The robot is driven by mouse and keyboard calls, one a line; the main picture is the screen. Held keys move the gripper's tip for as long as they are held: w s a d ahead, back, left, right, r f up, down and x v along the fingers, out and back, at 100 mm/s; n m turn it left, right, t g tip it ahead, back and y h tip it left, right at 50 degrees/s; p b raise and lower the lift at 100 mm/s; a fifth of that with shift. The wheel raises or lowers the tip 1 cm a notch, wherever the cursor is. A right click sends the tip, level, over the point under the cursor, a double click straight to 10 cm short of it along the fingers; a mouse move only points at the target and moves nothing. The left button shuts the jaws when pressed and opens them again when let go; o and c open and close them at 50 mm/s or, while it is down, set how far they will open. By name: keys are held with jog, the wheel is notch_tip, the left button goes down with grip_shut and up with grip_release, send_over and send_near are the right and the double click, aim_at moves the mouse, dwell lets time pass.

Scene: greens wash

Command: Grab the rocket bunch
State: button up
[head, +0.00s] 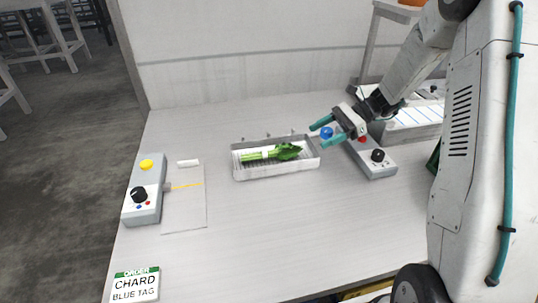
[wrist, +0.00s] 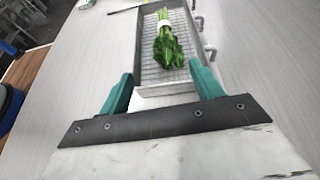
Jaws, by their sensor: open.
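A bunch of greens (head: 270,153), likely the rocket bunch, lies in a shallow grey tray (head: 240,174) on the table. It has pale green stems to the left, a white band, and dark leaves to the right. My gripper (head: 323,135) is open and empty, just right of the tray and apart from the bunch. In the wrist view the bunch (wrist: 167,45) lies in the wire-bottomed tray (wrist: 146,78), leaf end nearest me, ahead of the open fingers (wrist: 160,92).
A control box (head: 146,190) with a yellow button and black knob stands left, beside a thin flat plate (head: 187,215). Another knobbed box (head: 375,160) stands right of the tray. A card (head: 135,286) reads "ORDER CHARD BLUE TAG". The front middle of the table is clear.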

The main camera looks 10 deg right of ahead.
aim_at(300, 144)
jog(key=shift+w+d+f, duration=0.25)
jog(key=shift+w+f, duration=0.05)
jog(key=shift+f, duration=0.15)
jog(key=shift+w+a+f+m, duration=0.1)
jog(key=shift+a+f+m, duration=0.1)
jog(key=shift+m, duration=0.1)
jog(key=x, duration=0.7)
jog(key=shift+w+a+r, duration=0.15)
jog(key=shift+a+r, duration=0.05)
jog(key=shift+a, duration=0.05)
jog(key=c, duration=0.9)
jog(key=shift+o, duration=0.2)
jog(key=shift+r, duration=0.1)
